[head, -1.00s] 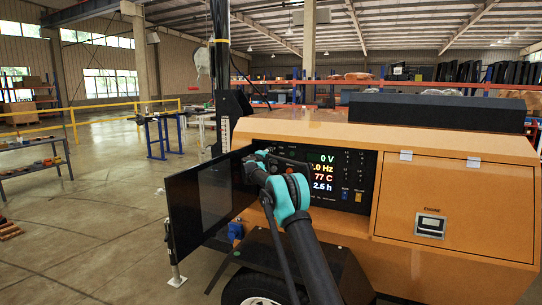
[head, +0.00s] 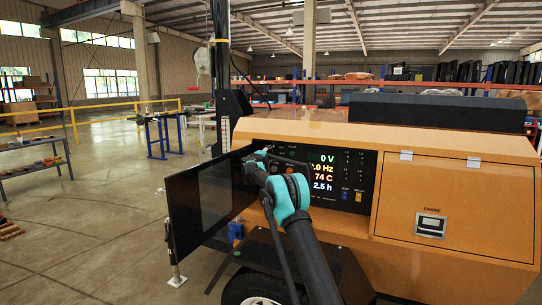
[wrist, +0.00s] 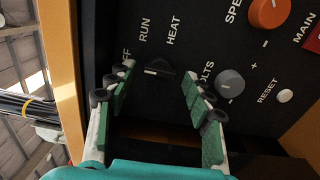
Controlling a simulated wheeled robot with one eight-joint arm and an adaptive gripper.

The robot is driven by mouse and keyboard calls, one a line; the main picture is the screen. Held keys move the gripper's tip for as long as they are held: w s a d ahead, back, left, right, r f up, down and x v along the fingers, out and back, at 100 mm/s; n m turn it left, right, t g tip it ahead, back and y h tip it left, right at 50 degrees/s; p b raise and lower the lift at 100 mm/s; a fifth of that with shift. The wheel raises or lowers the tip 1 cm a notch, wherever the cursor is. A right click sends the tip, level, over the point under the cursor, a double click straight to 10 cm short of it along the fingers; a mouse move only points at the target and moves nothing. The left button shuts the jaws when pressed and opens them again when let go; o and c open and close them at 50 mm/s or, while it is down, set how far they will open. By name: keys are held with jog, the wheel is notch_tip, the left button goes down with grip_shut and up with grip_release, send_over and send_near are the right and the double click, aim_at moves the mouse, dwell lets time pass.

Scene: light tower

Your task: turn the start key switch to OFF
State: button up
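The start key switch (wrist: 160,69) is a small black knob with a white mark on the panel, beside the printed words RUN and HEAT. The wrist view is turned sideways, and a finger partly covers the OFF label. The mark lies at the knob's left end; I cannot tell for certain which label it points to. My gripper (wrist: 156,78) is open, with its green-padded fingers on either side of the knob and no clear contact. In the head view my gripper (head: 262,157) is at the left of the control panel (head: 345,160), its fingertips mostly hidden.
The panel display (head: 322,173) reads 0 V, 74 C and 2.5 h. The open black door (head: 200,190) stands left of my arm. An orange knob (wrist: 268,12), a grey knob (wrist: 230,83) and a white reset button (wrist: 285,96) sit right of my fingers.

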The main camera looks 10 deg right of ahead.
dwell(0.3)
jog(key=v, duration=1.2)
jog(key=s+d+f+m+g+y, duration=0.1)
jog(key=s+d+f+m+g, duration=0.3)
jog(key=s, duration=0.6)
jog(key=s+d+f+m+g, duration=0.1)
jog(key=s+d+f, duration=0.1)
jog(key=s+d, duration=0.65)
jog(key=s+d+f+m+g+y, duration=0.1)
jog(key=s+d+f+m+g, duration=0.2)
jog(key=s, duration=0.9)
jog(key=s+a+f+m+g+y, duration=0.1)
jog(key=s+f, duration=0.4)
jog(key=s, duration=0.7)
jog(key=s+a+f+m+g+y, duration=0.1)
jog(key=s+f+y, duration=0.2)
jog(key=s, duration=1)
jog(key=s+a+f+m+g+y, duration=0.1)
jog(key=s+a+f+m+y, duration=0.1)
jog(key=s+f, duration=0.7)
jog(key=s+y, duration=0.1)
jog(key=s, duration=0.3)
